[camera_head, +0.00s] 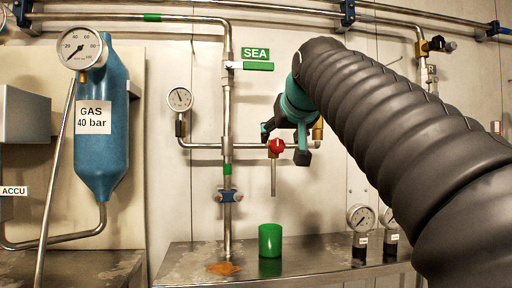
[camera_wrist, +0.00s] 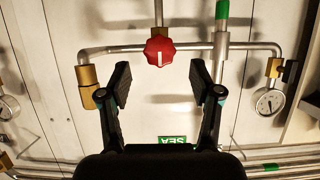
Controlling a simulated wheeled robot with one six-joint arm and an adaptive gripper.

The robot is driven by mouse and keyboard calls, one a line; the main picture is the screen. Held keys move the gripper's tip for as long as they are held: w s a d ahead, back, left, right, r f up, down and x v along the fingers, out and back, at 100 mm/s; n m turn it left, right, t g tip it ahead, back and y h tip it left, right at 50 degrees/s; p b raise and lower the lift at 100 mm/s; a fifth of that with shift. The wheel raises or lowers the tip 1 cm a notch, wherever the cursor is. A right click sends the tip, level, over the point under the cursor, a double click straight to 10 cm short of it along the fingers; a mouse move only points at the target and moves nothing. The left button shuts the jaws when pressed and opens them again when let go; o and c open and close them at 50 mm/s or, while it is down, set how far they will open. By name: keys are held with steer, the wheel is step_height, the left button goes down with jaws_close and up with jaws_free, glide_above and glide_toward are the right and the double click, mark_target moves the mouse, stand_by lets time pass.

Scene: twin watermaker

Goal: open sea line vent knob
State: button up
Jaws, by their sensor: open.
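The red vent knob (camera_head: 277,146) sits on the horizontal branch of the sea line, above a short downward pipe. In the wrist view the red knob (camera_wrist: 159,50) shows a white mark on its face, and the picture is upside down. My gripper (camera_wrist: 161,80) is open, its two black fingers apart on either side of the knob's line, with nothing between them. The knob appears beyond the fingertips, roughly centred; contact is not visible. In the head view my gripper (camera_head: 285,142) is close to the knob and partly overlaps the pipe behind it.
A green SEA sign (camera_head: 255,54) and green valve handle (camera_head: 258,67) are above. A pressure gauge (camera_head: 180,99) is at left, a brass fitting (camera_wrist: 87,86) beside one finger. A green cup (camera_head: 270,240) and small gauges (camera_head: 360,218) stand on the metal bench (camera_head: 190,262).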

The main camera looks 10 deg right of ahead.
mark_target(277, 143)
steer(key=shift+x, duration=2.75)
steer(key=c, duration=1.2)
